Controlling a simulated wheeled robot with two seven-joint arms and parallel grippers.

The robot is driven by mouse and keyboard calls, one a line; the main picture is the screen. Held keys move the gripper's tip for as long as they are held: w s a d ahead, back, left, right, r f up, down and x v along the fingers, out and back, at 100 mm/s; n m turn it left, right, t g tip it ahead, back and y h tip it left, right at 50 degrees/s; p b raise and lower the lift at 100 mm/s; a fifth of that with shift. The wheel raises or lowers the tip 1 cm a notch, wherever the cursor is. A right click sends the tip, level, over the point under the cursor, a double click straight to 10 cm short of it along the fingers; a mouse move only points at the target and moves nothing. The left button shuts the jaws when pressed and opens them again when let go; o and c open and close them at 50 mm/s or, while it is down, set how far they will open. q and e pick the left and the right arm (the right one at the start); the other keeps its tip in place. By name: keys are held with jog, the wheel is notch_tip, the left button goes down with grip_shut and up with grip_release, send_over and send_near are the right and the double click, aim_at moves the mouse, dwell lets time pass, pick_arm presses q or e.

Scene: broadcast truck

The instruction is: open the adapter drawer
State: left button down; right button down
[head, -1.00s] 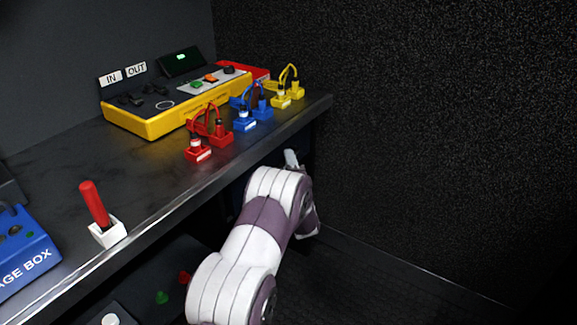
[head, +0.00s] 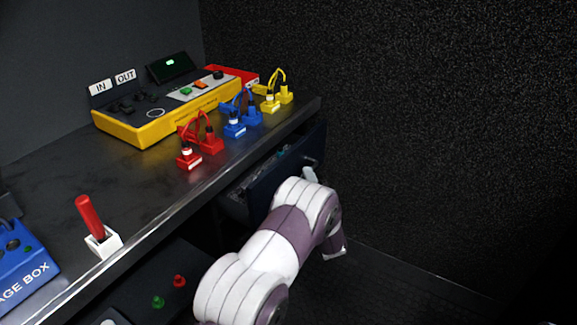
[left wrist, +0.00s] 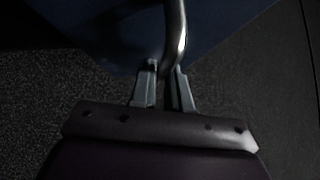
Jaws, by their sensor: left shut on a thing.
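The adapter drawer (head: 262,198) is a dark blue drawer under the bench top, and it stands partly open in the head view. Small items show inside it, too small to name. Its front also shows in the left wrist view (left wrist: 110,30) as a dark blue panel. A curved metal handle (left wrist: 177,35) comes off that panel. My left gripper (left wrist: 165,80) is shut on the handle, with one finger on each side of it. In the head view my left gripper (head: 311,174) is at the drawer front, mostly hidden by my arm. My right gripper is not in view.
On the bench (head: 60,165) stand a yellow tester (head: 150,128), red (head: 189,160), blue (head: 235,128) and yellow (head: 270,104) plug pairs, a red-handled tool in a white holder (head: 103,243) and a blue box (head: 22,265). A speckled dark wall (head: 420,130) rises at right.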

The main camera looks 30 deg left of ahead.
pick_arm(q)
jog(key=s+d+p, duration=0.1)
jog(key=d+p, duration=0.1)
jog(key=d, duration=1.7)
jog(key=shift+s+p, duration=0.3)
jog(key=shift+f, duration=0.1)
jog(key=c, duration=1.2)
grip_release()
jog(key=shift+o, duration=0.2)
jog(key=p+v, duration=0.2)
jog(key=v, duration=1)
jog(key=shift+s+d, duration=0.2)
jog(key=shift+s, duration=0.05)
